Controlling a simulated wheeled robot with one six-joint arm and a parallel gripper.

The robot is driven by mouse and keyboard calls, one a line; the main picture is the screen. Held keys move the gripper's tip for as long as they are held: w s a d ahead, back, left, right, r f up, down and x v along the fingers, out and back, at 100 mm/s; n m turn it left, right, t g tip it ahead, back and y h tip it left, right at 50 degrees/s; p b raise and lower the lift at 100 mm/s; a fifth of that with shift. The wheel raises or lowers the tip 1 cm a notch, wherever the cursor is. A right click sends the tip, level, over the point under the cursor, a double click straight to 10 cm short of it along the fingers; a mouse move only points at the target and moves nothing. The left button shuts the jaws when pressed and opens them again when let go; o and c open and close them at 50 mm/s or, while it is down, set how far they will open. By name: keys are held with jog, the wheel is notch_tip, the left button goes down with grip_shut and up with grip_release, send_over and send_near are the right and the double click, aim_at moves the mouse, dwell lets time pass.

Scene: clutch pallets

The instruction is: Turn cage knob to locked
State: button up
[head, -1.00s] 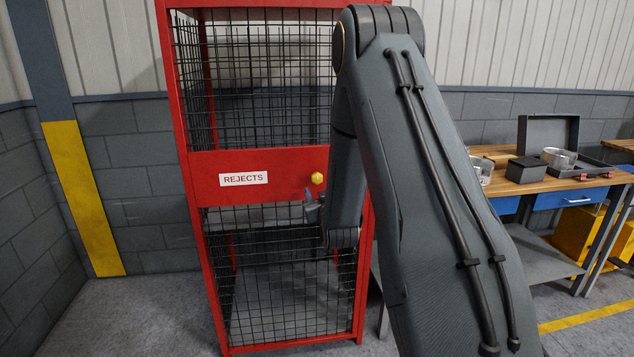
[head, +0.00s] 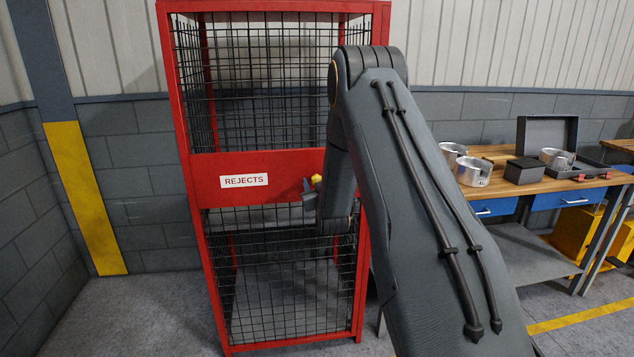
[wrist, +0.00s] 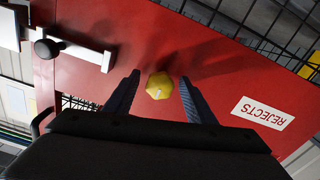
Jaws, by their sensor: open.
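The red wire cage (head: 210,172) stands upright with a white REJECTS label (head: 244,181) on its middle panel. Its yellow knob (head: 317,181) is on that panel, right of the label, partly hidden by my gripper (head: 308,190). In the wrist view the faceted yellow knob (wrist: 159,85) lies between the tips of my open gripper (wrist: 157,88), with a gap on each side. A small pale mark shows on the knob. A white latch bar with a dark round handle (wrist: 47,48) is on the panel at the upper left of the wrist view.
A wooden workbench (head: 500,185) stands at the right with metal cups (head: 473,171), a dark small box (head: 524,170) and an open dark case (head: 548,133). The floor left of the cage is clear.

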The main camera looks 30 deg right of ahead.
jog(key=c, duration=1)
jog(key=shift+c, duration=0.2)
jog(key=shift+m+b, duration=0.3)
jog(key=shift+m, duration=0.1)
jog(key=m+b, duration=0.2)
jog(key=m, duration=0.1)
jog(key=shift+f+m, duration=0.1)
jog(key=shift+m, duration=0.3)
jog(key=m+b, duration=0.3)
jog(key=m, duration=0.1)
jog(key=shift+m, duration=0.3)
jog(key=m+b, duration=0.1)
jog(key=m, duration=0.3)
jog(key=shift+b, duration=0.4)
jog(key=m+b, duration=0.1)
jog(key=m, duration=0.3)
jog(key=shift+m, duration=0.3)
jog(key=shift+b, duration=0.3)
